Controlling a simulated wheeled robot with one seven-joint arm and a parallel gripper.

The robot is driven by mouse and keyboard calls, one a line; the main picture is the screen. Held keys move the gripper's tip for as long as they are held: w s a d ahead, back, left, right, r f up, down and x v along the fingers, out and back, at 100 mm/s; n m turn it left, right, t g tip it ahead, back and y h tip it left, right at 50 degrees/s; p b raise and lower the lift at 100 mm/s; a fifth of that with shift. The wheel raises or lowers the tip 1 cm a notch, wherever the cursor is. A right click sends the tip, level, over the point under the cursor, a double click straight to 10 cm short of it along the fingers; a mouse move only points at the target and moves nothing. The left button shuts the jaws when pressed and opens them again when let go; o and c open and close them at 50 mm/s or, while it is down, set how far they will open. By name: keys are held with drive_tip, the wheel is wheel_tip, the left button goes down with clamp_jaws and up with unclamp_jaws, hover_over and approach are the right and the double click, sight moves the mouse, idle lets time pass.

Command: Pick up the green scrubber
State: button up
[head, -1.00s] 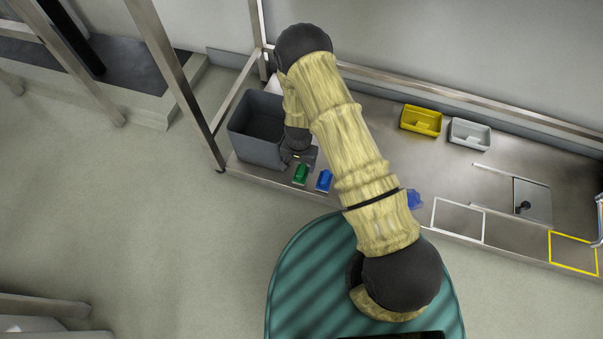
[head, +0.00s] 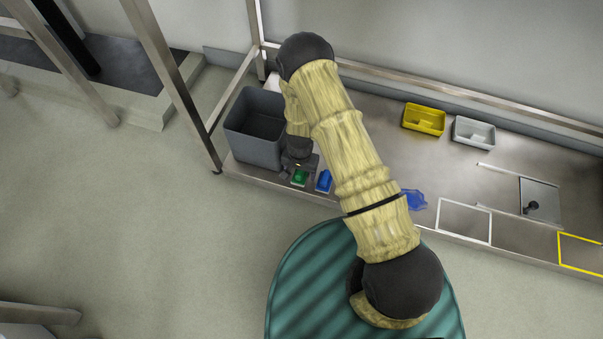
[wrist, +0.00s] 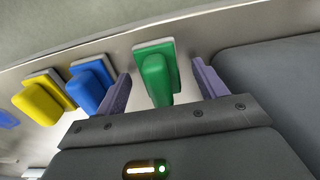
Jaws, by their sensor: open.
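The green scrubber (wrist: 155,75) has a green grip on a pale base and lies near the front edge of the steel bench. In the wrist view it sits between the two purple fingers of my gripper (wrist: 160,88), which is open, with a gap on both sides. In the head view the green scrubber (head: 300,177) shows just below my gripper (head: 299,168), partly covered by it. I cannot tell how far the fingers are above the bench.
A blue scrubber (wrist: 90,85) lies close beside one finger, with a yellow one (wrist: 43,100) beyond it. A grey bin (head: 255,148) stands left of my gripper. Yellow (head: 424,118) and light grey (head: 474,132) trays sit at the back. A crumpled blue item (head: 414,199) lies right of my arm.

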drive_tip(key=c, duration=1.1)
wheel_tip(320, 180, up, 18)
drive_tip(key=p, duration=1)
drive_tip(key=shift+p, duration=0.35)
